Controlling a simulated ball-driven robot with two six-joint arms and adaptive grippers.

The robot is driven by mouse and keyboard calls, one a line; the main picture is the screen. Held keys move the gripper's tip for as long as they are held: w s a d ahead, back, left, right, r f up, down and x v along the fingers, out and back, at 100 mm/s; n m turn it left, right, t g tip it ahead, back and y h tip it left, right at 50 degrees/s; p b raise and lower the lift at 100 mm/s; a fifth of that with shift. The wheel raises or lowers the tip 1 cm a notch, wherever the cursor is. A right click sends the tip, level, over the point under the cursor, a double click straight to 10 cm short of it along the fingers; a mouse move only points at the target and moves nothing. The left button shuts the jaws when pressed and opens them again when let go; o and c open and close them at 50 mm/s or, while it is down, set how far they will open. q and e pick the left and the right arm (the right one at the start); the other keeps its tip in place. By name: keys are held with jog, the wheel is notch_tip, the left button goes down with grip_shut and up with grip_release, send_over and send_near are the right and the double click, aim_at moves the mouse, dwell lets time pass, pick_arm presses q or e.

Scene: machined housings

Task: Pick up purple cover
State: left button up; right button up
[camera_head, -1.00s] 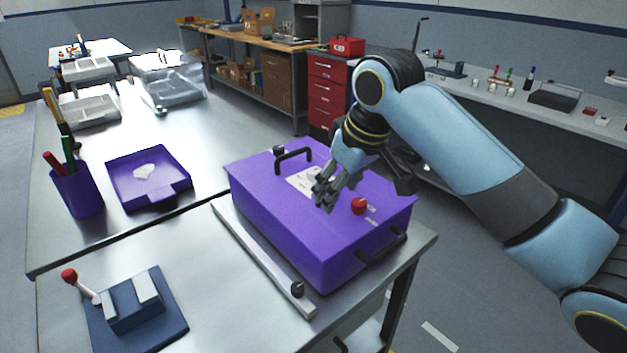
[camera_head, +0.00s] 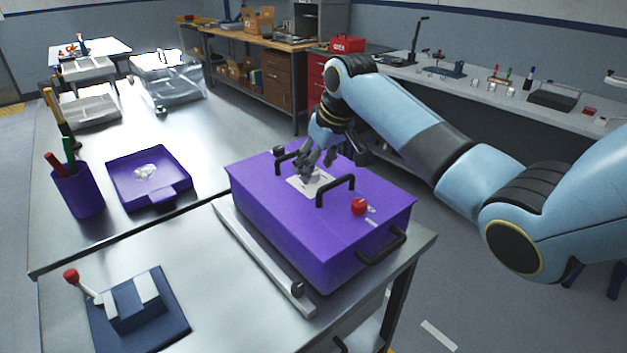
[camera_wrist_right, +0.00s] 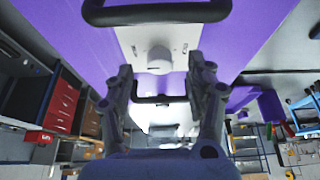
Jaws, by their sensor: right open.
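The purple cover (camera_head: 290,220) is the top of a large purple box on the metal table, with two black handles, a pale label plate and a red knob on it. The far black handle (camera_head: 288,160) is partly hidden by my right gripper; the nearer handle (camera_head: 335,190) stands clear. My right gripper (camera_head: 306,176) is open above the label plate, close to the far handle. In the right wrist view, the open fingers (camera_wrist_right: 162,85) flank the far handle (camera_wrist_right: 150,99), and the nearer handle (camera_wrist_right: 155,12) crosses the top. I cannot tell whether the fingers touch anything. My left gripper is not in view.
A grey rail (camera_head: 262,258) lies along the box's left side. A blue fixture with a red-tipped lever (camera_head: 130,305) stands at the front left. A purple tray (camera_head: 120,180) and a purple pen cup (camera_head: 78,192) stand farther left. Bare tabletop lies between them.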

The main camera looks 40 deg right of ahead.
jog(key=shift+x, duration=0.95)
jog(key=shift+c, duration=0.4)
grip_shut()
